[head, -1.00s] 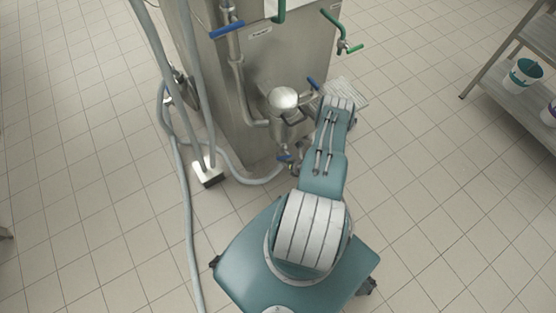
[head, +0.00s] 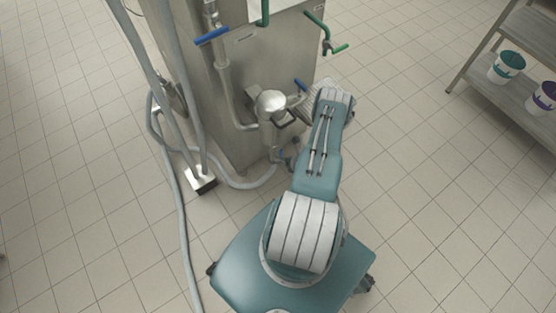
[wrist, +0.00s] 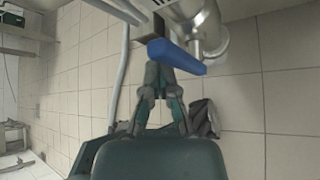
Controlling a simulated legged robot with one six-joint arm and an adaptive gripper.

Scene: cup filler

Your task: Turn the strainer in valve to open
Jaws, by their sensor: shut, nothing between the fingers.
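The strainer is a steel canister with a round lid (head: 271,101) on the front of the steel machine. A blue valve handle (head: 300,84) shows at its upper right, beside my arm; another blue handle (head: 281,153) is low beneath it. In the wrist view, a blue handle (wrist: 176,56) on a steel pipe lies right at the fingertips of my gripper (wrist: 160,72). The fingers are shut with nothing between them. I cannot tell whether they touch the handle. In the head view my gripper is hidden behind my arm.
The machine (head: 200,90) carries another blue handle (head: 211,35) and green handles (head: 318,22). Grey hoses (head: 175,190) run down its left onto the tiled floor. A shelf (head: 520,95) with buckets stands at the right. The floor between is clear.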

